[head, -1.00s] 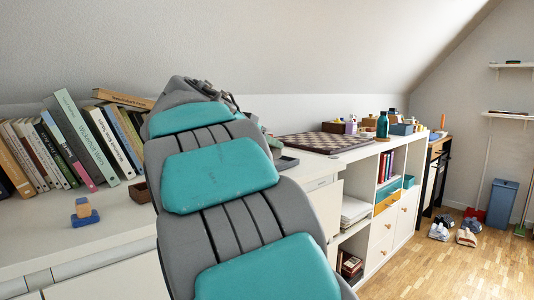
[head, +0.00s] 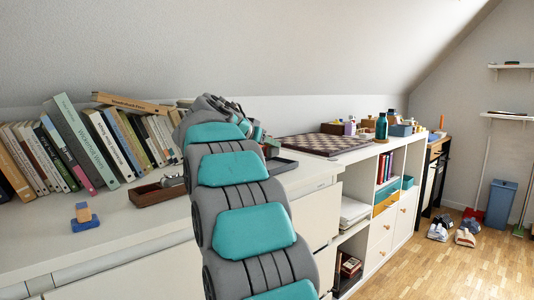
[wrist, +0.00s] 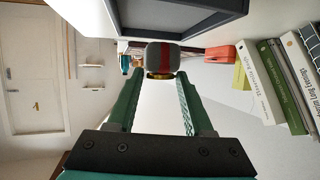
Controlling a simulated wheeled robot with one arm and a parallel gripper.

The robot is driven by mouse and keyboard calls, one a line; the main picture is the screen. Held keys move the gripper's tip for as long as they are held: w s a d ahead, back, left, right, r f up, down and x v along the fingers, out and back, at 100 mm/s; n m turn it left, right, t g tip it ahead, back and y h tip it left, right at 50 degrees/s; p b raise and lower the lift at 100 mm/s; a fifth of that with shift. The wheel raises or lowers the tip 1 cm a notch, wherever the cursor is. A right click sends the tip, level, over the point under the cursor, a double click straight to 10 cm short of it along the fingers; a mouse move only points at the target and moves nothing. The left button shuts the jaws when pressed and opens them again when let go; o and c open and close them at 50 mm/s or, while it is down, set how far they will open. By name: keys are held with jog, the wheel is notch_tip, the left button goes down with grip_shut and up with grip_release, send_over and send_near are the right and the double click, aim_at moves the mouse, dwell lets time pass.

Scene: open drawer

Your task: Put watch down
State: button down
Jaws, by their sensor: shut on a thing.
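The watch (wrist: 163,58) shows in the wrist view as a grey band with a red stripe and a gold-coloured part below it. My gripper (wrist: 160,78) has its two green fingers shut on it, one on each side. In the wrist view the watch is close to a dark grey tray (wrist: 205,22); I cannot tell whether they touch. In the head view my own arm hides the watch and the fingers. The dark tray (head: 282,165) shows there just right of the arm, on the white cabinet top (head: 120,235).
A brown wooden tray (head: 155,194) with a metallic thing in it lies left of my arm. Toy blocks (head: 84,217) stand near the front edge. Books (head: 85,140) line the back left. A chessboard (head: 325,144) lies farther right. The front left top is mostly clear.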

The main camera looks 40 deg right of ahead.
aim_at(267, 152)
jog(key=shift+f, duration=1.5)
jog(key=shift+f+b, duration=0.2)
jog(key=shift+b, duration=0.15)
jog(key=shift+c, duration=1.4)
grip_release()
jog(key=shift+r, duration=0.1)
jog(key=shift+r+p, duration=0.2)
jog(key=shift+p, duration=0.15)
jog(key=v, duration=1.2)
jog(key=shift+b, duration=0.3)
jog(key=shift+f, duration=0.1)
